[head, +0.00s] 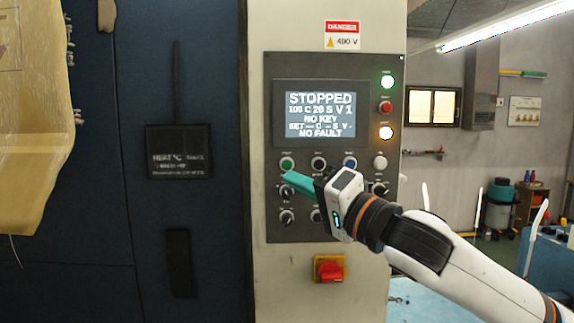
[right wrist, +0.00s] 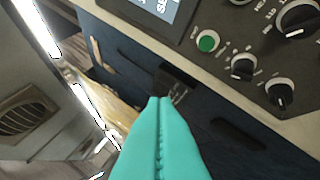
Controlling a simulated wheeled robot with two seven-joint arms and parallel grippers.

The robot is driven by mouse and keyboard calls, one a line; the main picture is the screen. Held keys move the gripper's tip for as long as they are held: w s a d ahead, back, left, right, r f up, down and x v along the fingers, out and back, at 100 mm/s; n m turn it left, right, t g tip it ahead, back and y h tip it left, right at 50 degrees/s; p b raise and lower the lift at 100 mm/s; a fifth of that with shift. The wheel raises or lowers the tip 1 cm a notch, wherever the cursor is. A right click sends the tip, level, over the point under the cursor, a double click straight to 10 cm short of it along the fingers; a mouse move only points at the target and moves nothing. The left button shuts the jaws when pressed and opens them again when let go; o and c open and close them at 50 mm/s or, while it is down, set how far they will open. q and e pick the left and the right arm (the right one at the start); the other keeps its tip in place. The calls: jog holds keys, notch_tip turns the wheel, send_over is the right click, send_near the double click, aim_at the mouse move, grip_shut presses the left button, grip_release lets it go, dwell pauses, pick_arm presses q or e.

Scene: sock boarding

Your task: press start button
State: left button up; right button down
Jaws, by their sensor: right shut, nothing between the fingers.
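The control panel (head: 262,110) has a green button (head: 287,163) in a pale ring at the left of its upper control row, below the screen. The button's label is too small to read. The screen (head: 321,113) shows STOPPED, NO KEY and NO FAULT. My right gripper (head: 288,178) has teal fingers, shut and empty, with the tips just below the green button in the head view. In the right wrist view the shut fingertips (right wrist: 159,100) point past the green button (right wrist: 207,41), which shows up and right of them, apart in the picture. My left gripper is not in view.
Black knobs (head: 287,217) sit below the button row, partly hidden by my right arm. A red rotary switch (head: 330,270) is below the panel. Yellowish fabric (head: 35,120) hangs at far left.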

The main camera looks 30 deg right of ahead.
aim_at(287, 165)
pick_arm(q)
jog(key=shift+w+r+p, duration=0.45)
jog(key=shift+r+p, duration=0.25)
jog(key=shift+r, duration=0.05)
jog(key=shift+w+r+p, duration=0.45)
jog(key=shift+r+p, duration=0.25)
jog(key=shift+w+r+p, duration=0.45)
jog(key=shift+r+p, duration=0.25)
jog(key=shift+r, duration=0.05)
pick_arm(e)
jog(key=w+d, duration=0.4)
jog(key=w, duration=0.4)
jog(key=shift+d, duration=0.3)
jog(key=shift+f, duration=0.1)
pick_arm(q)
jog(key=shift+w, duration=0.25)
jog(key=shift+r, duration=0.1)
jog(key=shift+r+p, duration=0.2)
jog(key=shift+p, duration=0.1)
pick_arm(e)
jog(key=shift+w+d, duration=0.2)
jog(key=shift+w, duration=0.15)
